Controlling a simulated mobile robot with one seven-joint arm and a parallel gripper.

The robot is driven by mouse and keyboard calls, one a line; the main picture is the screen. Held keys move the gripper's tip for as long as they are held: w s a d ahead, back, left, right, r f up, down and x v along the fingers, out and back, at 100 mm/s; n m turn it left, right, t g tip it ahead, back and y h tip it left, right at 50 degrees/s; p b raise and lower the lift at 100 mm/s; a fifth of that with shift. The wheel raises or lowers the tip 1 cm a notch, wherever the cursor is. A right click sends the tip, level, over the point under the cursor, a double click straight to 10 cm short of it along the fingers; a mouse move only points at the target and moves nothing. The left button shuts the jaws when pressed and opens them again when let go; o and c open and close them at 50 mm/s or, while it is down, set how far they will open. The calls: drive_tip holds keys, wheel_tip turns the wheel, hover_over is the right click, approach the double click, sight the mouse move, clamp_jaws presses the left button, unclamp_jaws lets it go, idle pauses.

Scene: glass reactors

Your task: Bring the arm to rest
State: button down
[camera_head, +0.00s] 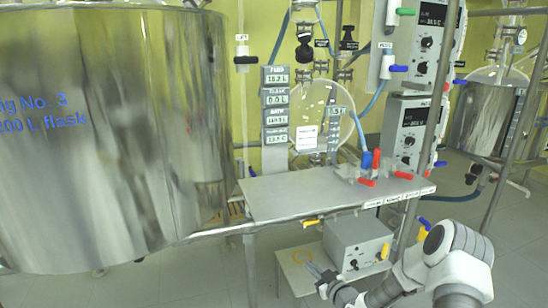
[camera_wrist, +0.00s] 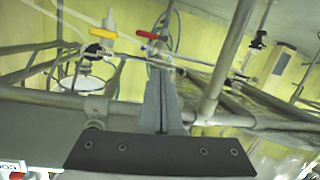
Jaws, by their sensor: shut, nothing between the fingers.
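My arm reaches in from the lower right of the head view, its white and dark joints low over the floor. My gripper (camera_head: 314,270) points up and left, beside the low stand that bears a grey box. In the wrist view my gripper (camera_wrist: 161,75) shows as two grey fingers pressed together above the dark palm plate. The fingers are shut with nothing between them.
A large steel vessel (camera_head: 120,140) fills the left. A steel table (camera_head: 300,195) with red-handled valves stands centre, above the grey box (camera_head: 357,243). Control units (camera_head: 412,130) rise at right. In the wrist view, metal pipes (camera_wrist: 225,70) cross behind the fingers.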

drive_tip(key=s+d+r+m+g+h, duration=0.15)
drive_tip(key=s+r, duration=0.25)
drive_tip(key=r, duration=0.5)
drive_tip(key=s+d+r+g+h, duration=0.2)
drive_tip(key=s+r+h, duration=0.15)
drive_tip(key=r, duration=0.45)
drive_tip(key=s+d+r+m+g+h, duration=0.1)
drive_tip(key=s+r+g+h, duration=0.1)
drive_tip(key=s+r, duration=0.5)
drive_tip(key=s+a+r+m+g, duration=0.1)
drive_tip(key=s+r+m, duration=0.15)
drive_tip(key=s, duration=0.65)
drive_tip(key=s+a+r+m+g+p, duration=0.1)
drive_tip(key=s+r, duration=0.3)
drive_tip(key=s, duration=0.5)
drive_tip(key=s+a+r+m+g, duration=0.1)
drive_tip(key=s+r, duration=0.2)
drive_tip(key=s, duration=0.5)
wheel_tip(320, 180, up, 23)
drive_tip(key=p, duration=2.2)
drive_tip(key=shift+d+f, duration=0.2)
